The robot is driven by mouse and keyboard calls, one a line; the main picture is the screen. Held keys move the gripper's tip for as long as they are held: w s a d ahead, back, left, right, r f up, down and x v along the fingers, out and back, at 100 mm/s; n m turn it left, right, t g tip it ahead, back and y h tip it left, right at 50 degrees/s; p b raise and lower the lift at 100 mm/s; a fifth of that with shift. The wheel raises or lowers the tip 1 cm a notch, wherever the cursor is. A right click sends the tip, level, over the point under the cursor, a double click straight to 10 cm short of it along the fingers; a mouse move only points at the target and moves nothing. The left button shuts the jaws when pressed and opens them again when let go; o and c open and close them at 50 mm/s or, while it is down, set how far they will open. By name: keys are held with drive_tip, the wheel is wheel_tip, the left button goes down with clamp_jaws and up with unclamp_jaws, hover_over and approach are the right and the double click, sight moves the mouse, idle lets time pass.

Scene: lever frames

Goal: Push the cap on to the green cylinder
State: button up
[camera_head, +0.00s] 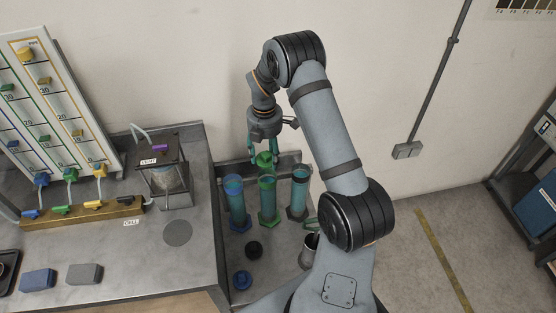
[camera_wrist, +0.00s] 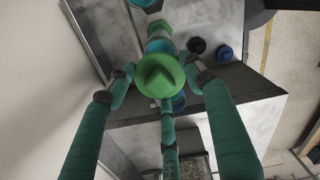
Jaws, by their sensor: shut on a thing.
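The green cylinder (camera_head: 267,202) stands upright in the middle of a row of three in the head view. A green cap (camera_head: 264,159) with a raised knob is at its top end; whether it touches the rim or hovers just above it I cannot tell. The cap fills the middle of the wrist view (camera_wrist: 160,74). My gripper (camera_head: 263,153) is above the cylinder, pointing down, with its teal fingers around the cap. In the wrist view my gripper (camera_wrist: 160,82) is shut on the cap from several sides. The cap hides most of the cylinder there.
A blue cylinder (camera_head: 235,203) stands close on the left, and a dark-rimmed cylinder (camera_head: 299,195) close on the right. A black cap (camera_head: 254,249) and a blue cap (camera_head: 242,280) lie in front. A bench with a lever board (camera_head: 55,110) is at left.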

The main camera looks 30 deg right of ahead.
wheel_tip(320, 180, down, 6)
drive_tip(key=b, duration=0.5)
drive_tip(key=shift+f, duration=0.2)
drive_tip(key=shift+f, duration=0.15)
idle(2.1)
idle(0.3)
drive_tip(key=o, duration=1.1)
drive_tip(key=o, duration=0.4)
drive_tip(key=shift+o, duration=0.8)
drive_tip(key=shift+r+p, duration=2.4)
drive_tip(key=shift+r, duration=1.15)
